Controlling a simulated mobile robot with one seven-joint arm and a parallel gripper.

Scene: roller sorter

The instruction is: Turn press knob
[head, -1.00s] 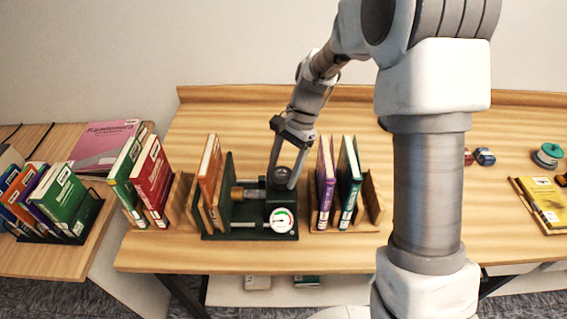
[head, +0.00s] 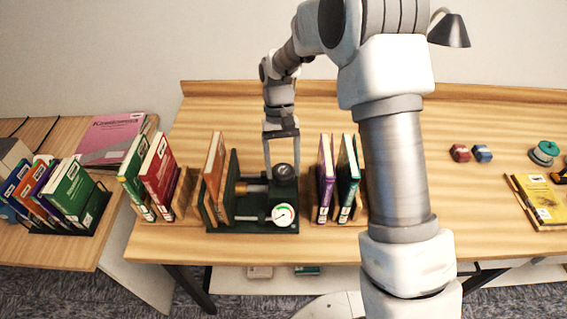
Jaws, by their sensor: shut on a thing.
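The press is a dark green machine (head: 262,228) on the wooden table, left of centre in the head view. It has a brass spindle (head: 252,188) on its left side and a round white gauge (head: 284,215) on its front. The dark round press knob (head: 283,171) is on top of the press body. My gripper (head: 283,168) points down from above, with one finger on each side of the knob, shut on it. An orange book (head: 214,165) stands at the left part of the press.
Green and red books (head: 158,174) stand in a wooden rack left of the press. Purple and dark green books (head: 326,178) stand close on its right. A yellow book (head: 541,200) and small items lie at the right. The table behind the press is clear.

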